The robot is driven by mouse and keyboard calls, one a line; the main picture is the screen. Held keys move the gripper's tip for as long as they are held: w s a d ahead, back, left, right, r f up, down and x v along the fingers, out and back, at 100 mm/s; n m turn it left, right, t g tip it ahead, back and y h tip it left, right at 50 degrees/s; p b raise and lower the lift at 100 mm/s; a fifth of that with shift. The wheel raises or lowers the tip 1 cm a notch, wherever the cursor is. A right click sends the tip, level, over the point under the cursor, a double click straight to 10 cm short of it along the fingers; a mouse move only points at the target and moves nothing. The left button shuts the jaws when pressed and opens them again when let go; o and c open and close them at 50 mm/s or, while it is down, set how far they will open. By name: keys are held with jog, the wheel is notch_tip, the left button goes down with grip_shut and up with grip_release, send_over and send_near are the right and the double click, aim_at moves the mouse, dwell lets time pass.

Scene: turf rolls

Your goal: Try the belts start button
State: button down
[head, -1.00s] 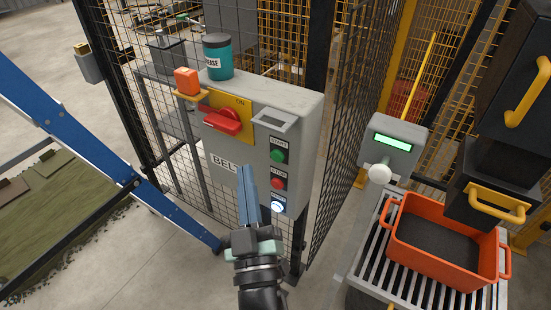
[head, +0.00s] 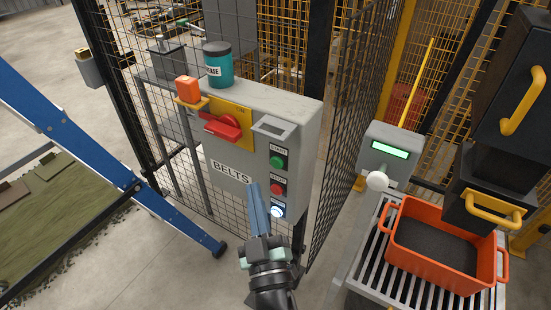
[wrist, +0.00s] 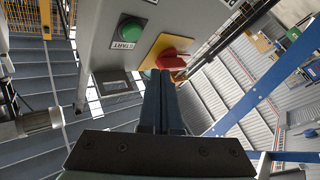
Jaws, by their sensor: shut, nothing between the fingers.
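The grey belts control box (head: 228,140) hangs on the mesh fence, with a BELTS label. The green start button (head: 277,162) is on its right side, above a red stop button (head: 277,188) and a lit white-blue button (head: 277,211). A red switch handle (head: 224,128) sits on a yellow plate. My gripper (head: 254,188) is shut and empty, in front of the box, lower left of the start button in the head view. In the wrist view the start button (wrist: 131,28) is beyond the shut fingers (wrist: 160,75), apart from them.
A teal grease tin (head: 218,64) stands on the box. An orange padlock-like block (head: 188,89) sits on a yellow bracket at the box's left. A blue leg (head: 110,170) stands at left. An orange crate (head: 440,272) rests on slats at right.

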aim_at(270, 160)
jog(key=shift+w+d+p, duration=0.2)
jog(key=shift+w+d, duration=0.5)
jog(key=shift+w, duration=0.25)
jog(key=shift+w+d+p, duration=0.2)
jog(key=shift+w+d, duration=0.5)
jog(key=shift+w, duration=0.25)
jog(key=shift+w+d, duration=0.1)
dwell(0.6)
jog(key=shift+w+d, duration=0.15)
jog(key=shift+w, duration=0.1)
jog(key=shift+w+d, duration=0.25)
jog(key=shift+w, duration=0.1)
dwell(0.7)
jog(key=shift+s, duration=0.1)
jog(key=shift+s+a, duration=0.5)
jog(key=shift+s, duration=0.1)
dwell(0.3)
jog(key=s+a, duration=0.1)
jog(key=s, duration=0.1)
jog(key=s+a, duration=0.2)
dwell(0.4)
